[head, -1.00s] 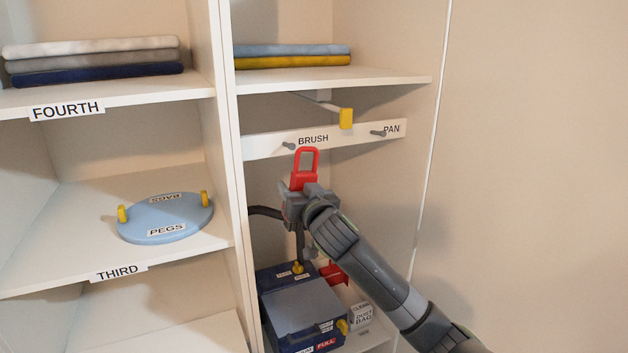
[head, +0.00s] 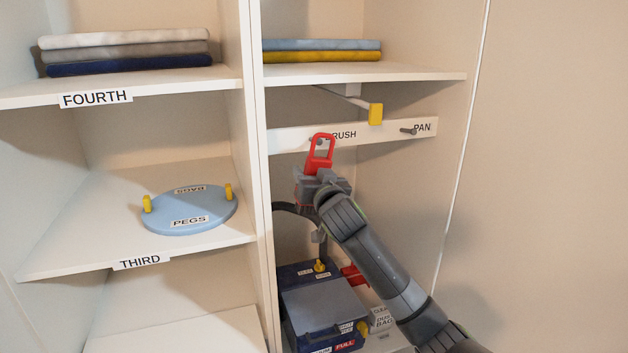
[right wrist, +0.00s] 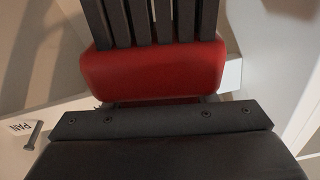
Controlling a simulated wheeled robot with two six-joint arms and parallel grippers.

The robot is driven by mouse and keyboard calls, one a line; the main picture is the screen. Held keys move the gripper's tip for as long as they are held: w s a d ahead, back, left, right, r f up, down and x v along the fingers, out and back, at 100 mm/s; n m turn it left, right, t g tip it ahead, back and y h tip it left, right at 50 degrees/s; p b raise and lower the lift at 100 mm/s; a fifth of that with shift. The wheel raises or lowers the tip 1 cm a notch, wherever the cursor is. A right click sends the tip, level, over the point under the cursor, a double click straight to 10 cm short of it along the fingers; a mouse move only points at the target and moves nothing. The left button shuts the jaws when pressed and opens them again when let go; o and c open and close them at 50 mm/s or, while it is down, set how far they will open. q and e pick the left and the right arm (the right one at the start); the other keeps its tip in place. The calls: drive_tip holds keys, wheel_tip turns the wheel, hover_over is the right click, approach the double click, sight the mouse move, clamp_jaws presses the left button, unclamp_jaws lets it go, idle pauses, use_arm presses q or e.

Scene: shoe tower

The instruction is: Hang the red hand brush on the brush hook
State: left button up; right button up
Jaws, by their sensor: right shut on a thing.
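The red hand brush (head: 319,163) is upright in my right gripper (head: 322,184), its hanging loop pointing up. My right gripper is shut on it. In the head view the loop overlaps the brush hook (head: 319,141) on the white rail (head: 290,140) and covers the first letter of the BRUSH label. I cannot tell whether the hook passes through the loop or lies behind it. In the right wrist view the brush's red body (right wrist: 155,72) and dark bristles (right wrist: 150,20) fill the upper middle; the hook is hidden there. My left gripper is not in view.
The PAN hook (head: 408,130) is free on the rail's right. A yellow-ended bracket (head: 375,114) hangs under the shelf above the rail. Below are a dark blue and grey box (head: 325,305) and a white dust-bag box (head: 382,319). A divider (head: 256,150) stands left.

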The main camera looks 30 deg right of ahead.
drive_tip(key=shift+w+d+f+b, duration=0.2)
drive_tip(key=shift+w+b, duration=0.2)
drive_tip(key=shift+w, duration=0.55)
drive_tip(key=shift+w+d+f+b, duration=0.25)
drive_tip(key=shift+w+b, duration=0.15)
drive_tip(key=shift+w, duration=0.55)
drive_tip(key=shift+w+d+f+b, duration=0.2)
drive_tip(key=shift+w+b, duration=0.2)
drive_tip(key=shift+w, duration=0.55)
drive_tip(key=o, duration=1.2)
